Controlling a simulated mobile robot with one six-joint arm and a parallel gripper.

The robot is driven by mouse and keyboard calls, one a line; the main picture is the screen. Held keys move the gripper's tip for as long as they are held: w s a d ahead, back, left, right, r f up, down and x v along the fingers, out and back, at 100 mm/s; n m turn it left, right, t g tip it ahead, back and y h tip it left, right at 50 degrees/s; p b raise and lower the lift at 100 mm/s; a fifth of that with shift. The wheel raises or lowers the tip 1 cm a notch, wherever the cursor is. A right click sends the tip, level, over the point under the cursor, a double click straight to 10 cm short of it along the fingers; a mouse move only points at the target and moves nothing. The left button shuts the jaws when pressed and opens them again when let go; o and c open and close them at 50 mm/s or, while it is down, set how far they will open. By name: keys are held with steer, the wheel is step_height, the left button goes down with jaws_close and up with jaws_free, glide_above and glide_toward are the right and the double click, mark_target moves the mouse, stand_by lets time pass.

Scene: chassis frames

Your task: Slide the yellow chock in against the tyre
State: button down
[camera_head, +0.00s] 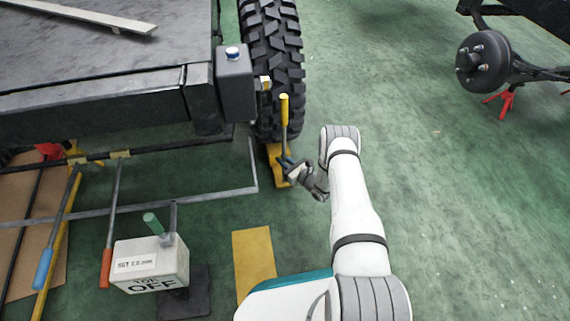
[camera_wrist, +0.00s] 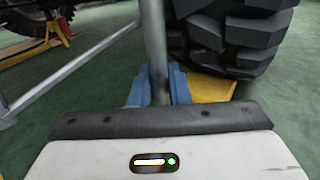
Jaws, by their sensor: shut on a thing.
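The yellow chock (camera_head: 274,158) lies on the green floor at the foot of the black knobbly tyre (camera_head: 270,45). A grey upright handle with a yellow top grip (camera_head: 284,108) rises by it. My gripper (camera_head: 287,163) is shut on the handle's grey shaft, low down. In the wrist view, the blue fingers (camera_wrist: 158,88) stand on both sides of the shaft (camera_wrist: 154,40). The chock (camera_wrist: 210,88) shows right of the fingers, close under the tyre (camera_wrist: 235,38). I cannot tell whether chock and tyre touch. The fingers hide part of the chock.
A dark vehicle body (camera_head: 100,75) stands left of the tyre. A brake drum (camera_head: 483,60) is far right. The floor right of my arm is clear.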

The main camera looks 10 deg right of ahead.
steer(key=shift+w, duration=0.25)
steer(key=c, duration=1.3)
jaws_free()
steer(key=p+v, duration=0.3)
steer(key=v, duration=0.5)
